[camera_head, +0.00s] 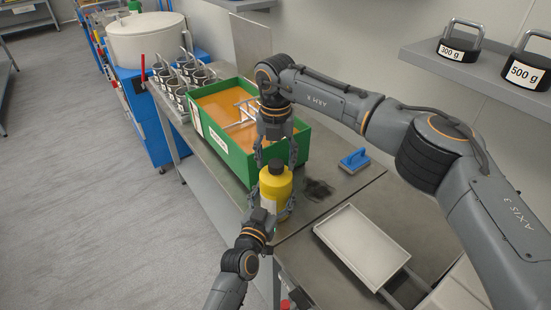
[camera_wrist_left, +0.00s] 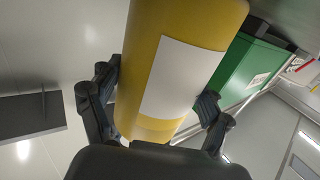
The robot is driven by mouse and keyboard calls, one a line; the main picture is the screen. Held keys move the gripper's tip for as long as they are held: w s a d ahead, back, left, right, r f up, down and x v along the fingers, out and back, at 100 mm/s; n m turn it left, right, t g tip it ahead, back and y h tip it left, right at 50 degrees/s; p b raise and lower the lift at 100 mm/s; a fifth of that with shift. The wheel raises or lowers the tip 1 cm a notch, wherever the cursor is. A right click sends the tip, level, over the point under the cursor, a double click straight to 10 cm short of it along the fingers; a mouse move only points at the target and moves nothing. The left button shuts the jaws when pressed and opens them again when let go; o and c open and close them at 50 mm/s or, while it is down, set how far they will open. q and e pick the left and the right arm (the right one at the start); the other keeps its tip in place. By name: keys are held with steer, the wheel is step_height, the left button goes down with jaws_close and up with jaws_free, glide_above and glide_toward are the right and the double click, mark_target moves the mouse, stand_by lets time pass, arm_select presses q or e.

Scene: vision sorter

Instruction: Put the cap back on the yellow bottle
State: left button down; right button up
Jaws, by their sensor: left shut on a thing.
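The yellow bottle (camera_head: 275,187) stands upright near the table's front edge, with a black cap (camera_head: 275,166) at its top. Whether the cap is fully seated cannot be told. My left gripper (camera_head: 270,207) is shut on the bottle's body from the front. In the left wrist view, the bottle (camera_wrist_left: 140,35) with its blank white label (camera_wrist_left: 183,78) lies between the left gripper's fingers (camera_wrist_left: 160,108); its top is out of frame. My right gripper (camera_head: 275,160) points down from above, its fingers spread on either side of the cap with gaps, so it looks open.
A green crate (camera_head: 238,163) with orange contents stands just behind the bottle. A dark stain marks the table beside the bottle.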

step_height(320, 180, up, 12)
stand_by(0.7)
arm_select(q)
jaws_free()
steer(key=v, duration=1.2)
